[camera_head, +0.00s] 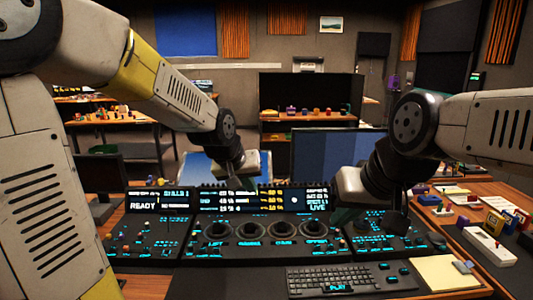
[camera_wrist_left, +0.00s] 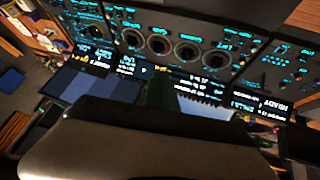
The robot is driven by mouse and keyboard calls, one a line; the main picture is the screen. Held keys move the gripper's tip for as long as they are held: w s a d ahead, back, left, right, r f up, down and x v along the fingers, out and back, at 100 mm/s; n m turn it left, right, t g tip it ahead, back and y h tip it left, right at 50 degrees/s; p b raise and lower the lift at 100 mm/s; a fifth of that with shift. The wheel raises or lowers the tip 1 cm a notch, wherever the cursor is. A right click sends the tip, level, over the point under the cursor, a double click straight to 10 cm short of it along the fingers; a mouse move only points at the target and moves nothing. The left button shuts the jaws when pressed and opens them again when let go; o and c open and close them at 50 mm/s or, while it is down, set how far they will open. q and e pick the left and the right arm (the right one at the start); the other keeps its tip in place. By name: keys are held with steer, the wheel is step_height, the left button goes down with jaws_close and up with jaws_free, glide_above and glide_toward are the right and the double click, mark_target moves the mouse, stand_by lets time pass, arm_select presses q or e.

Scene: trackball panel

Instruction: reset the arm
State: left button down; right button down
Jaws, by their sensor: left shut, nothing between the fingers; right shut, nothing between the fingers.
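The dark trackball panel (camera_head: 265,250) stands in front of me, with several round black trackballs (camera_head: 249,230) in a row and glowing cyan labels. My left gripper (camera_head: 238,180) hangs above the back edge of the panel, by the display strip, shut and empty. Its large pale body fills the bottom of the left wrist view, with the trackball row (camera_wrist_left: 160,44) beyond it. My right gripper (camera_head: 345,212) points down over the right part of the panel, shut and empty. Its fingertips are dark and hard to separate from the panel.
A black keyboard (camera_head: 335,280) lies in front of the panel, with a yellow notepad (camera_head: 447,272) to its right. A white box (camera_head: 487,245) and small colored items crowd the right side. A large monitor (camera_head: 325,158) stands behind the panel.

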arm_select(q)
steer(key=s+a+r, duration=0.1)
steer(key=s+a, duration=0.2)
steer(key=s, duration=0.3)
steer(key=s+a+r, duration=0.2)
steer(key=s+a, duration=0.1)
steer(key=s, duration=0.4)
steer(key=s+a+r+y, duration=0.1)
steer(key=s+a, duration=0.3)
steer(key=s, duration=0.3)
steer(key=shift+s+r+g, duration=0.2)
steer(key=shift+r+g, duration=0.05)
steer(key=shift+g, duration=0.05)
